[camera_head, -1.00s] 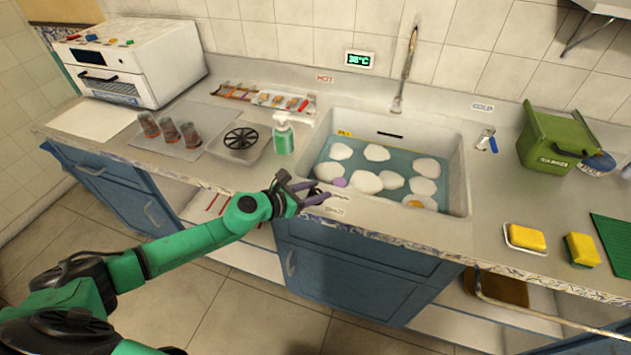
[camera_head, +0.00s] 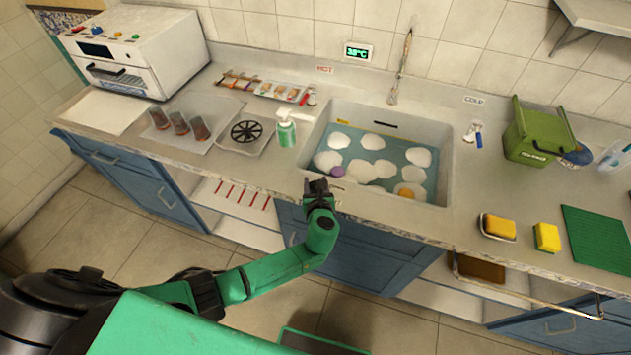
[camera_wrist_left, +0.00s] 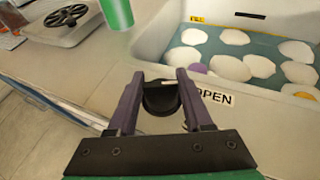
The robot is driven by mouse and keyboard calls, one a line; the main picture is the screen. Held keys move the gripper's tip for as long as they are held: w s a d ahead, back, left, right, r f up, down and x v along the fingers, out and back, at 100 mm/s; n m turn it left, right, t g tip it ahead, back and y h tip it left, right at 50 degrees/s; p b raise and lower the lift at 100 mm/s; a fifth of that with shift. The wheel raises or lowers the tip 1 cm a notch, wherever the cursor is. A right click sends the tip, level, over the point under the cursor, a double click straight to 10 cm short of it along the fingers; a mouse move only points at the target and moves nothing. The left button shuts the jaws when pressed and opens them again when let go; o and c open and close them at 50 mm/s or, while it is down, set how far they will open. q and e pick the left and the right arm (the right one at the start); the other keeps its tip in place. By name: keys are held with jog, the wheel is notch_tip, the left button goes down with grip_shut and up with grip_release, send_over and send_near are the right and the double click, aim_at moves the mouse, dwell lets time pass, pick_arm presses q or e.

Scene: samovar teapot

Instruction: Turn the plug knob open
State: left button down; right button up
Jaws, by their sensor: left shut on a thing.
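The black plug knob (camera_wrist_left: 160,97) sits on the counter at the front of the sink, between the two purple fingers of my left gripper (camera_wrist_left: 161,88). The fingers are shut on it from either side. A white label reading "OPEN" (camera_wrist_left: 215,97) lies just right of the right finger. In the head view my left gripper (camera_head: 317,187) is at the sink's front left corner and hides the knob. The sink (camera_head: 449,165) holds bluish water, several white foam-like lumps and a small purple object (camera_head: 337,171). My right gripper is not in view.
A green-and-white soap bottle (camera_head: 286,133) stands left of the sink, beside a drain tray with a round black grate (camera_head: 246,131). Sponges (camera_head: 547,237) and a green bin (camera_head: 540,138) are to the right. The counter right of the sink has free room.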

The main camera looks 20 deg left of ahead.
pick_arm(q)
jog(key=n+g+y+b, duration=0.1)
jog(key=n+y, duration=0.1)
jog(key=shift+d+f+y, duration=0.1)
jog(key=shift+y, duration=0.2)
jog(key=shift+n+g+y+b, duration=0.7)
jog(key=shift+n+y+b, duration=0.15)
jog(key=shift+n, duration=0.35)
jog(key=shift+c, duration=1.5)
grip_release()
